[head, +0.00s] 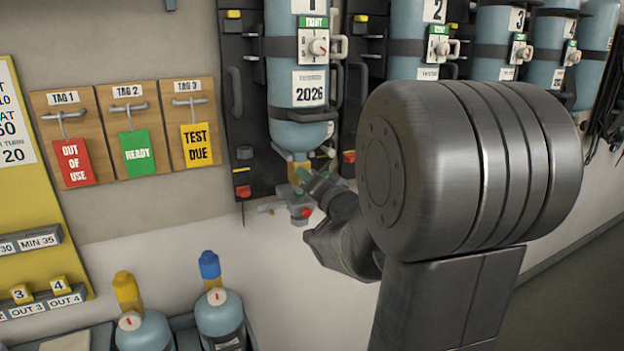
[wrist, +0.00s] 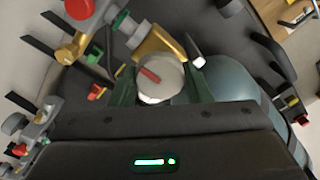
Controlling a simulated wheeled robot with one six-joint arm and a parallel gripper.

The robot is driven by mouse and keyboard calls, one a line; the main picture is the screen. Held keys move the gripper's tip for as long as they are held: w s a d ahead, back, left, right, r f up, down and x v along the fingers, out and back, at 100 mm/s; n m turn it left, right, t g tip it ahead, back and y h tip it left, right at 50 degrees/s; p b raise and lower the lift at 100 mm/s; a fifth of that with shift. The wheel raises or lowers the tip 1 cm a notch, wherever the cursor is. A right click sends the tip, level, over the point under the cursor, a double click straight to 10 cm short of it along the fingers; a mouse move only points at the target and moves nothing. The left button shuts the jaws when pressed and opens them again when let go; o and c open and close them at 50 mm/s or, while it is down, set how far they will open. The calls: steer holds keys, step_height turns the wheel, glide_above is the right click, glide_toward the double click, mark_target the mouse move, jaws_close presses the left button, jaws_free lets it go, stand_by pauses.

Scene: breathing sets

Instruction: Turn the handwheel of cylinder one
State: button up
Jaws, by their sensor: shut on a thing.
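Cylinder one (head: 296,85) is a pale blue cylinder mounted valve-down on a dark wall backplate, with labels "1", "TIGHT" and "2026". Its brass valve (head: 298,160) is at the bottom and also shows in the wrist view (wrist: 158,42). The handwheel (wrist: 168,88) is a round, whitish knob with a red bar across its face. My gripper (wrist: 158,80) has its dark green fingers on both sides of the handwheel and is shut on it. In the head view my gripper (head: 304,184) reaches the valve from the right, and the handwheel cannot be made out there.
Grey fittings with a red knob (head: 306,212) sit just below the valve, close to my fingers. Cylinder two (head: 422,40) and others hang to the right. Hanging tags (head: 138,152) are on the left wall. Two blue cylinders (head: 220,312) stand below left.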

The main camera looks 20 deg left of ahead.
stand_by(0.4)
steer(key=o, duration=1)
steer(key=shift+d, duration=0.1)
steer(key=b+v, duration=0.1)
steer(key=v, duration=1.2)
steer(key=shift+s+d, duration=0.2)
steer(key=shift+s, duration=0.05)
steer(key=shift+p+x, duration=0.55)
steer(key=shift+x, duration=6.35)
